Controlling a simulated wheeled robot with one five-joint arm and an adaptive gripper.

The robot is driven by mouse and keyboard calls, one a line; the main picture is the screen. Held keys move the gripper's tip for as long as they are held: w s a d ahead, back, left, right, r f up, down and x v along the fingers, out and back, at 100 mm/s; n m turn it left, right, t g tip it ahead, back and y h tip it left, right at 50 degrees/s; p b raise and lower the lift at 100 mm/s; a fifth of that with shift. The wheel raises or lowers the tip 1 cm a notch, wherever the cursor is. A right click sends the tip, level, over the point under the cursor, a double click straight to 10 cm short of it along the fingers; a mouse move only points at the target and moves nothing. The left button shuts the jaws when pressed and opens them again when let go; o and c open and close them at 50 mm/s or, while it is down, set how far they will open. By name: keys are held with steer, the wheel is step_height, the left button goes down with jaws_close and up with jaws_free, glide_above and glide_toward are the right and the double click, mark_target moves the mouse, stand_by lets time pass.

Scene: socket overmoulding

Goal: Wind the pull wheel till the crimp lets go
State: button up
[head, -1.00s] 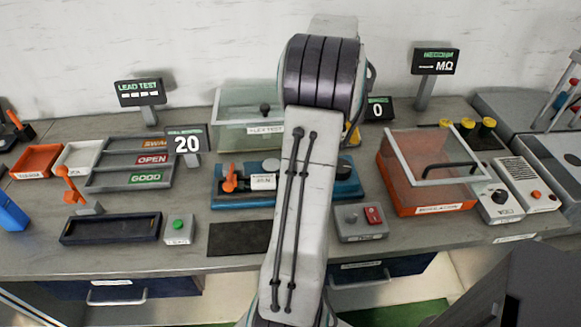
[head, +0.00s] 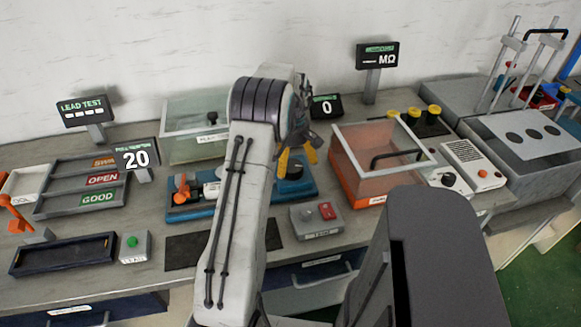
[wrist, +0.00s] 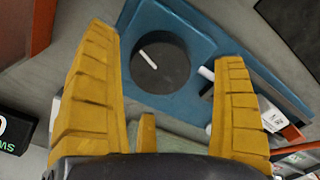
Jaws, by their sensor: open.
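The pull wheel looks to be the dark round knob with a white mark (wrist: 160,58) on the blue pull tester (wrist: 200,28) in the wrist view. In the head view the blue tester (head: 181,214) lies on the bench, partly hidden behind my arm, with an orange clamp (head: 182,187) at its left end. My gripper (wrist: 163,85) is open, its yellow fingers on either side of the wheel in the picture; I cannot tell whether they touch it. The gripper also shows in the head view (head: 297,160). The crimp is not clearly visible.
An orange bin with a clear lid (head: 372,188) stands right of the tester. A grey box with a red switch (head: 316,221) sits in front. A clear-lidded box (head: 196,125) and a 0 display (head: 326,107) stand behind. A dark mat (head: 185,250) lies in front.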

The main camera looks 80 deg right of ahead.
steer(key=shift+f, duration=1.35)
steer(key=c, duration=1.3)
steer(key=shift+o, duration=0.2)
steer(key=shift+m, duration=0.3)
steer(key=m, duration=0.4)
steer(key=shift+a+m, duration=0.1)
steer(key=shift+m, duration=0.2)
steer(key=m, duration=1.1)
steer(key=shift+f, duration=0.1)
steer(key=m, duration=0.5)
steer(key=shift+m, duration=0.5)
